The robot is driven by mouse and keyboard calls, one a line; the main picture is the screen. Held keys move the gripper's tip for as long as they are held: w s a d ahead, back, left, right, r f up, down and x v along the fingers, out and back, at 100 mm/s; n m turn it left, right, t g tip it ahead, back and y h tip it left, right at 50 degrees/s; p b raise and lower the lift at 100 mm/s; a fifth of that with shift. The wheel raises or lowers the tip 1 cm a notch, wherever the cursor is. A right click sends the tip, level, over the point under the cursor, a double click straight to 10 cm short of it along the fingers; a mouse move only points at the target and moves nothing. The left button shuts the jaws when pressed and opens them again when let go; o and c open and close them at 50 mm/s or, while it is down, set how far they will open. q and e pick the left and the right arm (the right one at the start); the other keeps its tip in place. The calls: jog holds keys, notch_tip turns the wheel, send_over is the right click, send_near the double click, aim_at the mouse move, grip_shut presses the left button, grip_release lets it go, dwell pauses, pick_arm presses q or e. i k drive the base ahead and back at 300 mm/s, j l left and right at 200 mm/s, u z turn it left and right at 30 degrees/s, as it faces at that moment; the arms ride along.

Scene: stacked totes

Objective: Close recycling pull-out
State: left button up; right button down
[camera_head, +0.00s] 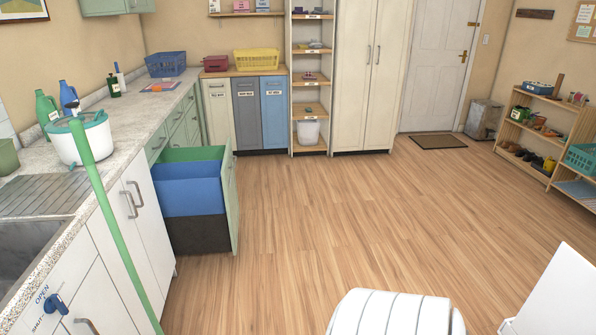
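The recycling pull-out (231,195) is open at the left. Its green front panel stands well out from the counter, over the wooden floor. Neither of my grippers is in view.
A green pole (110,222) rises in front of the counter (135,125), nearer than the pull-out. A white striped object (395,313) and a white panel (556,292) stand at the bottom edge. The floor (340,215) right of the pull-out is clear.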

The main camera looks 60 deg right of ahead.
aim_at(196, 189)
jog(key=i+l+z, duration=0.1)
jog(key=l+z, duration=0.2)
jog(key=z, duration=0.15)
jog(key=i+l+z, duration=0.1)
jog(key=l+z, duration=0.15)
jog(key=z, duration=0.25)
jog(key=i+l+z, duration=0.2)
jog(key=z, duration=0.25)
jog(key=i+l, duration=0.65)
jog(key=i+u, duration=0.15)
jog(key=u, duration=0.2)
jog(key=i+l+u, duration=0.1)
jog(key=u, duration=0.25)
